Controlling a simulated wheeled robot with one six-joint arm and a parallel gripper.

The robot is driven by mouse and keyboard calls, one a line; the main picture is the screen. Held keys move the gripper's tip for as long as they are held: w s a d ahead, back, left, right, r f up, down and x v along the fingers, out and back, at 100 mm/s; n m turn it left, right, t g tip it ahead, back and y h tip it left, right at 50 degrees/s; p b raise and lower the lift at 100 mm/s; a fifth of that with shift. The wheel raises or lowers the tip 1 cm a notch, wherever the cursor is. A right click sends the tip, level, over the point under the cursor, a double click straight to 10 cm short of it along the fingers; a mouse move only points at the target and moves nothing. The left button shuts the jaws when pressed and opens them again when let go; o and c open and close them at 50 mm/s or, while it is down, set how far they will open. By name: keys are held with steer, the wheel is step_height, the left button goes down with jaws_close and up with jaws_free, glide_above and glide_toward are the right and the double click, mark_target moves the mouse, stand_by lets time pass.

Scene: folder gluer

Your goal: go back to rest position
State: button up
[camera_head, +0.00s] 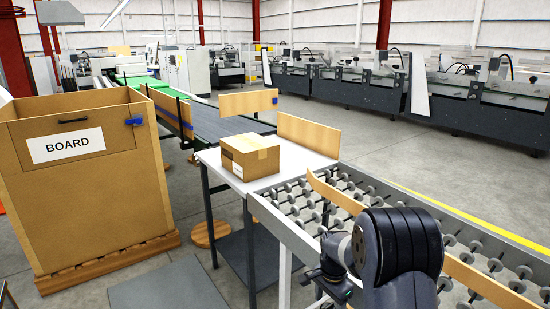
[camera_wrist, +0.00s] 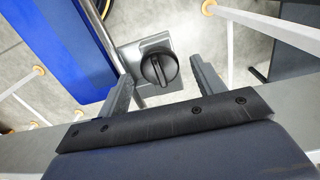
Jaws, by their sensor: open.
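My gripper (camera_wrist: 162,68) is open in the wrist view, with its two grey fingers spread apart and nothing held between them. A black rotary knob (camera_wrist: 158,69) on a grey box (camera_wrist: 185,88) shows between the fingertips. I cannot tell whether the fingers touch the box. In the head view my dark arm is at the bottom right, over the roller conveyor, and the knob is not visible there.
A roller conveyor (camera_head: 259,208) runs along the right, with wooden side boards. A cardboard box (camera_head: 249,158) sits on a white table (camera_head: 213,158). A large BOARD bin (camera_head: 95,215) stands left on a pallet. A blue panel (camera_wrist: 55,45) is left of the knob. Open floor lies behind the conveyor.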

step_height(320, 180, up, 10)
step_height(320, 180, down, 11)
steer(key=shift+f, duration=0.1)
steer(key=n+p, duration=0.1)
steer(key=n, duration=0.3)
steer(key=shift+r+p, duration=0.2)
steer(key=shift+p, duration=0.15)
steer(key=n+p, duration=0.2)
steer(key=n, duration=0.3)
steer(key=n+p, duration=0.3)
steer(key=n, duration=0.1)
steer(key=shift+r+n+p, duration=0.1)
steer(key=shift+n+p, duration=0.3)
steer(key=n+p, duration=0.4)
steer(key=shift+r+b, duration=0.2)
steer(key=shift+b, duration=0.1)
steer(key=shift+r, duration=0.35)
steer(key=shift+s+r, duration=0.1)
steer(key=shift+r, duration=0.05)
